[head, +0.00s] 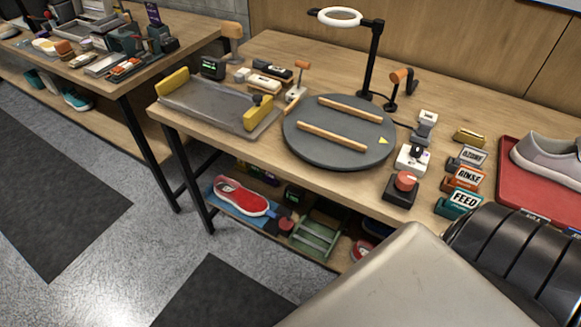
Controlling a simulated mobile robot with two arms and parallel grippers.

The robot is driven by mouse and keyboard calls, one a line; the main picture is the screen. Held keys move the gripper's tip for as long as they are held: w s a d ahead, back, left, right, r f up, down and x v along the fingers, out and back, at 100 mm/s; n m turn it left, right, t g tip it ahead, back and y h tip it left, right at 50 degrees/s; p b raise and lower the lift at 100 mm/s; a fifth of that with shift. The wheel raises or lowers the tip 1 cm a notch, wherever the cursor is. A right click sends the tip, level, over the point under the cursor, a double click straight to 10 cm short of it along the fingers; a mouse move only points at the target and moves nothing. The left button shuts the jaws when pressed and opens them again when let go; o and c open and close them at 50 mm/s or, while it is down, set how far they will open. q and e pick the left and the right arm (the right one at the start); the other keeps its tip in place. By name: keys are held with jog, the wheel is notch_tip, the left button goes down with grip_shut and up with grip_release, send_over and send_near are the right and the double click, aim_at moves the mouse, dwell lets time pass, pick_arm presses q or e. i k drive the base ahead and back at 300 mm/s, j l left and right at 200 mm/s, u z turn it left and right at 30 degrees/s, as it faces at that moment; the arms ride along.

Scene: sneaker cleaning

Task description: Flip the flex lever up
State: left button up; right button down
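No part is legibly labelled as the flex lever. One candidate is a small lever with an orange cross handle (302,65) standing upright on a white base behind the grey metal tray. Another is a tilted wooden-looking handle (292,105) by the tray's right end. A third is an orange-handled crank on a black stand (400,76) behind the turntable. The grey metal tray (215,104) has a yellow block at each end. Neither gripper shows; a grey link and black ribbed part of my own arm fill the lower right corner.
A round dark turntable (340,158) with two wooden bars fills the table's middle, under a ring lamp (340,16). A red push button (405,181), RINSE (467,178) and FEED (464,200) signs, and a red tray (515,185) with a grey sneaker (548,158) stand at right.

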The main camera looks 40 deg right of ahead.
aim_at(272, 214)
jog(key=z, duration=0.9)
